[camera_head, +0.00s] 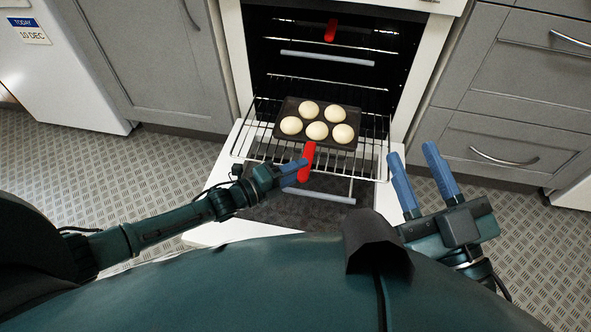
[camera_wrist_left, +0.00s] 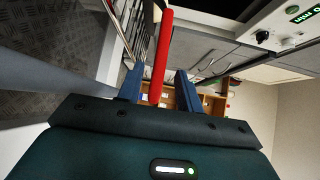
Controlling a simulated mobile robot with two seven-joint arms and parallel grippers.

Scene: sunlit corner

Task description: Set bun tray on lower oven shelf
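A dark bun tray (camera_head: 288,113) with several pale round buns sits on the pulled-out wire oven shelf (camera_head: 247,143), above the open oven door (camera_head: 209,232). The tray's red handle (camera_head: 308,160) points toward me. My left gripper (camera_head: 302,170) is at the handle. In the left wrist view the red handle (camera_wrist_left: 161,55) lies between the two blue fingers, with a narrow gap seen on each side, so the gripper is open around it. My right gripper (camera_head: 412,160) is open and empty, to the right of the shelf.
A second red piece (camera_head: 331,30) shows higher in the dark oven. Grey drawers (camera_head: 505,140) stand on the right, and a grey cabinet (camera_head: 150,60) and a white appliance (camera_head: 65,75) on the left. Patterned floor is clear on both sides.

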